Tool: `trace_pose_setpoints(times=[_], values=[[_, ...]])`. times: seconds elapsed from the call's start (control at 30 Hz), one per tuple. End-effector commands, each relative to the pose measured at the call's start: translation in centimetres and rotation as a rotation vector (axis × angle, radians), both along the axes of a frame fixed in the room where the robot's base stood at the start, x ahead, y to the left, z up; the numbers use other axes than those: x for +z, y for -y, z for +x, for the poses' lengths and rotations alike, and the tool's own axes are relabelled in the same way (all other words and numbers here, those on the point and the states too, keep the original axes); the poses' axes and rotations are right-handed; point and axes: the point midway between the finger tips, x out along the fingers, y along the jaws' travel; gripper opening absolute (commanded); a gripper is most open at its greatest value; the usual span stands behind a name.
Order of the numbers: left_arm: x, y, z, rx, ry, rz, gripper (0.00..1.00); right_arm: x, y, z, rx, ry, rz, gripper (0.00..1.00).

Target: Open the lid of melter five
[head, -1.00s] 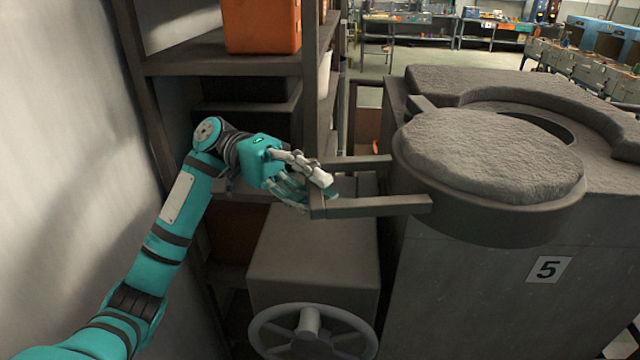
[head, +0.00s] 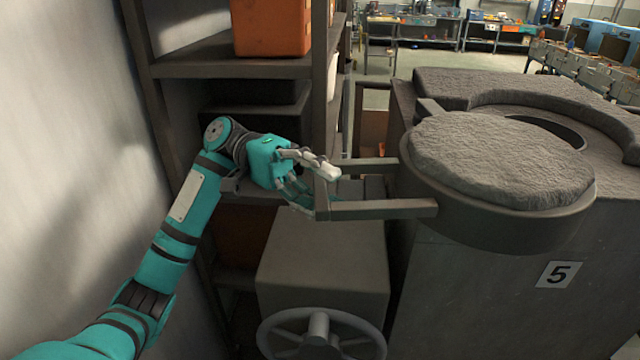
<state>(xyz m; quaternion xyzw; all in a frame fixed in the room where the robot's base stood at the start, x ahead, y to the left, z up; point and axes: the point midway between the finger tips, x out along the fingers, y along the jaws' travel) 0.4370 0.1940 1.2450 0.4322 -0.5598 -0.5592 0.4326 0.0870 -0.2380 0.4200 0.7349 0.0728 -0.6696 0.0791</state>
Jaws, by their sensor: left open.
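Melter five (head: 480,285) stands at the right, with a "5" label on its front. Its round lid (head: 500,160) has a rough grey top and is swung partly aside, so a dark gap shows behind its right edge. The lid's U-shaped handle (head: 385,209) sticks out to the left. My left gripper (head: 318,192) is open at the closed end of the handle, its fingers around or beside the end bar; contact is unclear. My right gripper is not in view.
A shelf rack (head: 220,62) with an orange bin (head: 272,28) stands behind my left arm. A grey box with a handwheel (head: 320,335) is below the handle. A pale wall (head: 70,150) is close on the left. Workbenches (head: 490,32) stand far back.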

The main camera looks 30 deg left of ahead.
Motion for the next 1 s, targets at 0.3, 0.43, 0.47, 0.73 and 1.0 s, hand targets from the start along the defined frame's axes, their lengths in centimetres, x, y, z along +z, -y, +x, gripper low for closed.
trace_pose_setpoints(times=[0.3, 0.43, 0.47, 0.73, 1.0], values=[[0.0, -3.4, 1.0, 0.004, -0.002, 0.001, 0.40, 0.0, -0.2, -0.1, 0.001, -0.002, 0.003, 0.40], [0.1, -6.3, 1.7, 0.004, -0.001, -0.002, 0.40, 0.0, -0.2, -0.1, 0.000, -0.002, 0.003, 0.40], [0.1, -6.9, 1.9, 0.004, -0.002, 0.000, 0.40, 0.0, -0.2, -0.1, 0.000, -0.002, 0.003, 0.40], [0.0, -10.8, 3.0, 0.002, -0.001, 0.000, 0.40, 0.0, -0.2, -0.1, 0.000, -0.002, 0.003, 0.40], [0.0, -11.6, 3.1, 0.000, 0.001, 0.000, 0.40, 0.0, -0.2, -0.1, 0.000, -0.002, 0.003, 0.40]])
